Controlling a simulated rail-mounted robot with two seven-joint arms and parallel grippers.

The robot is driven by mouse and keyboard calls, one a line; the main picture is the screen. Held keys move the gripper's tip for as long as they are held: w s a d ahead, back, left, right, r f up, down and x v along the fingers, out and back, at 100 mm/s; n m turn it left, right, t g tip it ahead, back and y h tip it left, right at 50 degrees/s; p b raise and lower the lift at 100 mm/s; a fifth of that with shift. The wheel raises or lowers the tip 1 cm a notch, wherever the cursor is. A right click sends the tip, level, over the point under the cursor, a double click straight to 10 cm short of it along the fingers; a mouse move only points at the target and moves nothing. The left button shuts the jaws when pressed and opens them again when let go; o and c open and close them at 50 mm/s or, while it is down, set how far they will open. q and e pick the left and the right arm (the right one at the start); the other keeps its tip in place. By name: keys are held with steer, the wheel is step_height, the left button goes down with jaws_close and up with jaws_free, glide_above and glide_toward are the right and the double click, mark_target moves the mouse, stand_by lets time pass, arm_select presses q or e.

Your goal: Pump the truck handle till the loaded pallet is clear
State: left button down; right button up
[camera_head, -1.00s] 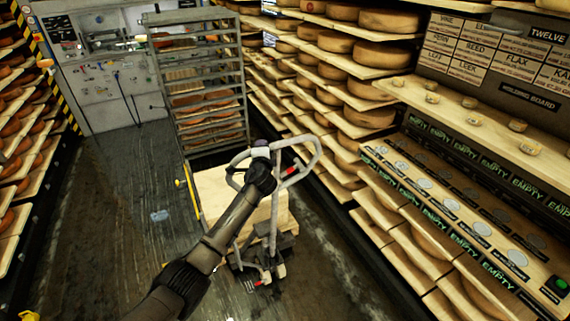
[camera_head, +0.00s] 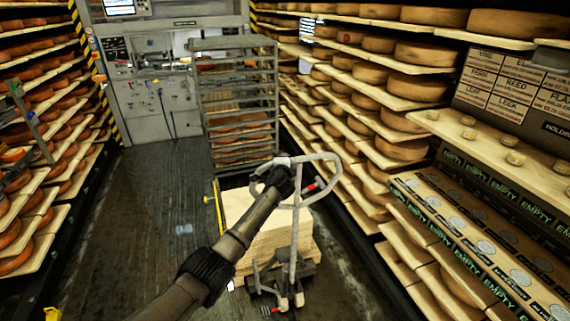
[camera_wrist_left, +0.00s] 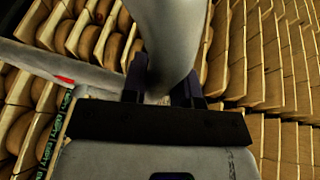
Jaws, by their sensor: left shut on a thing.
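The pallet truck (camera_head: 290,299) stands on the aisle floor with its grey shaft upright and a looped handle (camera_head: 330,172) with red marks on top. My left gripper (camera_head: 277,180) is shut on the left side of the handle loop. In the left wrist view its dark fingers (camera_wrist_left: 163,88) close around the thick grey handle tube (camera_wrist_left: 168,30). The loaded pallet, a pale wooden stack (camera_head: 243,207), is behind the truck shaft, partly hidden by my arm. The gap between pallet and floor cannot be made out. My right gripper is not in view.
A grey metal rack (camera_head: 240,105) with several shelves stands directly behind the pallet. Cheese shelves line the left (camera_head: 40,215) and right (camera_head: 395,150). A board with "EMPTY" labels (camera_head: 480,185) juts in at right. Dark floor (camera_head: 150,215) is free on the left.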

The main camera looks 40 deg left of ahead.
arm_select(q)
steer(key=c, duration=0.9)
jaws_free()
steer(key=shift+d, duration=0.1)
steer(key=shift+s+d+r+p, duration=0.15)
steer(key=shift+s+d+p, duration=0.15)
steer(key=shift+s+d, duration=0.15)
steer(key=shift+p+v, duration=0.55)
steer(key=shift+v, duration=5.65)
steer(key=shift+a, duration=0.1)
